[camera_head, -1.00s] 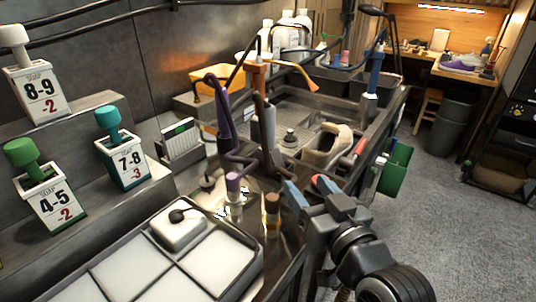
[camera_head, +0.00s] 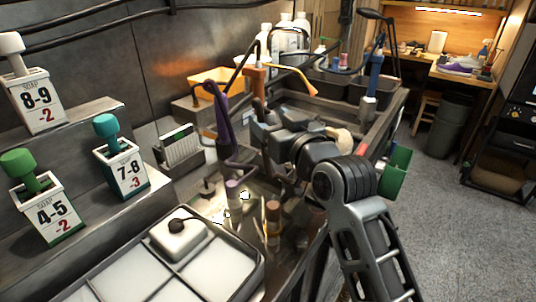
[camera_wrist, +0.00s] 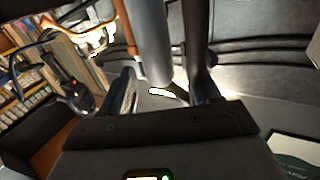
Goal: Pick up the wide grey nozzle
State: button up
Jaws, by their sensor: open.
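A wide grey cylinder (camera_wrist: 150,45), which looks like the wide grey nozzle, hangs upright in the wrist view, in front of and between my open fingers. My gripper (camera_wrist: 166,75) is open around or just short of it; I cannot tell whether a finger touches it. In the head view my gripper (camera_head: 258,130) points left beside the orange tap post (camera_head: 254,80), and its dark body hides most of the nozzle. A darker pipe (camera_wrist: 198,45) stands close to the right finger in the wrist view.
A purple hose tool (camera_head: 222,115) hangs just left of my gripper. Small bottles (camera_head: 272,215) stand below it. Soap dispensers (camera_head: 120,165) stand at the left.

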jog(key=shift+x, duration=1)
grip_shut()
